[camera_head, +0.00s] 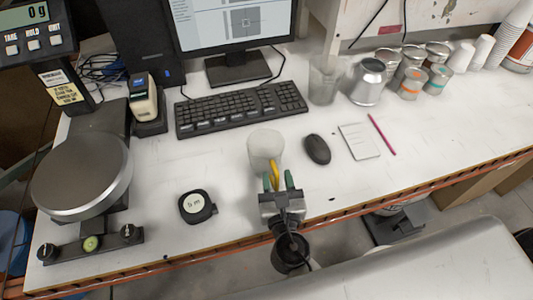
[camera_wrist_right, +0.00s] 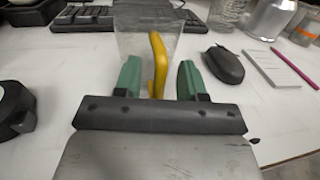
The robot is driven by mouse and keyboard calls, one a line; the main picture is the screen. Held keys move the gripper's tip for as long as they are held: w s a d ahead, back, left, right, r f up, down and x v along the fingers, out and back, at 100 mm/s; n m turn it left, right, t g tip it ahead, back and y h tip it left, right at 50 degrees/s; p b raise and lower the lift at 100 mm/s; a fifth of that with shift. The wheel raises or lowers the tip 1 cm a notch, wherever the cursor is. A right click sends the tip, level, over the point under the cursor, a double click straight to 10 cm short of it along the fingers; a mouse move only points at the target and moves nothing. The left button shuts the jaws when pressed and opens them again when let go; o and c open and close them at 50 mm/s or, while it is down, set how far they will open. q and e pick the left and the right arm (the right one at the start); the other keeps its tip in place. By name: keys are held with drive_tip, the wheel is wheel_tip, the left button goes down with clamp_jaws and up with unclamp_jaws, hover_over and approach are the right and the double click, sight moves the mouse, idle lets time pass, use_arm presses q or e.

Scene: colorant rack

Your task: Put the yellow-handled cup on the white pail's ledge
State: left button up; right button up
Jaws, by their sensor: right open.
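The yellow-handled cup (camera_head: 265,145) is a translucent whitish cup standing upright on the white table, in front of the keyboard. Its yellow handle (camera_head: 274,170) faces my right gripper. My right gripper (camera_head: 281,181) is open, with its green fingers on either side of the handle. In the right wrist view the handle (camera_wrist_right: 157,60) stands between the two fingers, with visible gaps on both sides. The cup's body (camera_wrist_right: 140,30) is just beyond the fingertips. My left gripper is not in view.
A black mouse (camera_head: 317,149) lies right of the cup, and a tape measure (camera_head: 197,207) lies to its left. A keyboard (camera_head: 241,108) is behind. A round scale plate (camera_head: 82,176) stands left. Cans and a clear cup (camera_head: 324,79) stand at the back right.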

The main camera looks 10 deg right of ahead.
drive_tip(key=shift+c, duration=0.3)
clamp_jaws()
drive_tip(key=shift+r, duration=0.1)
